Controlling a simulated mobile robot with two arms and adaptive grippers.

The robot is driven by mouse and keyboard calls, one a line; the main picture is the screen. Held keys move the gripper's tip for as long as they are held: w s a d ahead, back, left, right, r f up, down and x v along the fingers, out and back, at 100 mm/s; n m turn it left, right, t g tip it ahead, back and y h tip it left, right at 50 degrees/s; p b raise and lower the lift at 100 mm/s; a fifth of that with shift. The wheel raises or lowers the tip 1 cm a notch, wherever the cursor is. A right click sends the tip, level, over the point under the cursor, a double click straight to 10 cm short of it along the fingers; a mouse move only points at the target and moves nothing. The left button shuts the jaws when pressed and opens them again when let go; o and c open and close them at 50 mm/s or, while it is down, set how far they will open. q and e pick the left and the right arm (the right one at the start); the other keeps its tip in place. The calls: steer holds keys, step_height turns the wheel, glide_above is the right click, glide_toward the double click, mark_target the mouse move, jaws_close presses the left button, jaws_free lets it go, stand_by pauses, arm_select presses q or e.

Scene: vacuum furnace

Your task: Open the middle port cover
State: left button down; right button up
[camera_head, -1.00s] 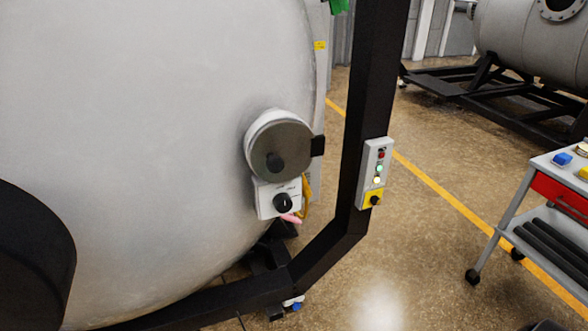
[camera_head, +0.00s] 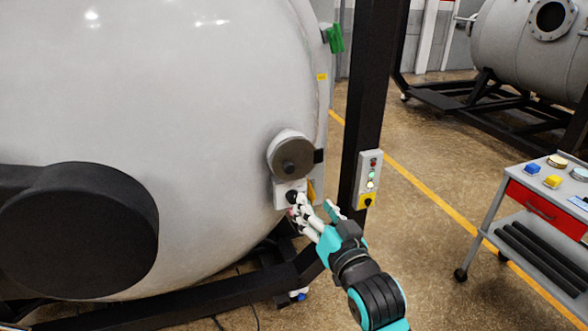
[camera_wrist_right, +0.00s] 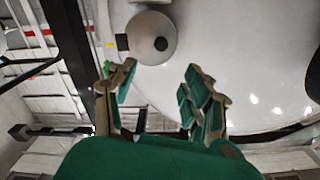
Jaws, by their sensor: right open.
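The round grey port cover (camera_head: 291,155) with a dark knob at its centre is shut against the pale furnace vessel (camera_head: 190,90). A dark hinge tab shows at its right edge. A white box with a black knob (camera_head: 290,194) sits just below it. My right gripper (camera_head: 316,207) is open and empty, below and right of the cover and apart from it; its fingers overlap the box's lower right in the head view. In the right wrist view, the cover (camera_wrist_right: 151,38) lies beyond the open fingers (camera_wrist_right: 160,78). My left gripper is not in view.
A black post (camera_head: 370,95) with a button panel (camera_head: 368,178) stands close right of my right gripper. A large black round part (camera_head: 80,230) juts out at left. A cart (camera_head: 535,225) with a red drawer stands at right. Open floor lies between post and cart.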

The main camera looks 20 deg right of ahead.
mark_target(290, 169)
steer(key=w+p, duration=0.1)
steer(key=w, duration=0.4)
steer(key=w+p, duration=0.1)
steer(key=w, duration=0.4)
steer(key=w+p, duration=0.2)
steer(key=w, duration=0.3)
steer(key=shift+a, duration=0.35)
jaws_close()
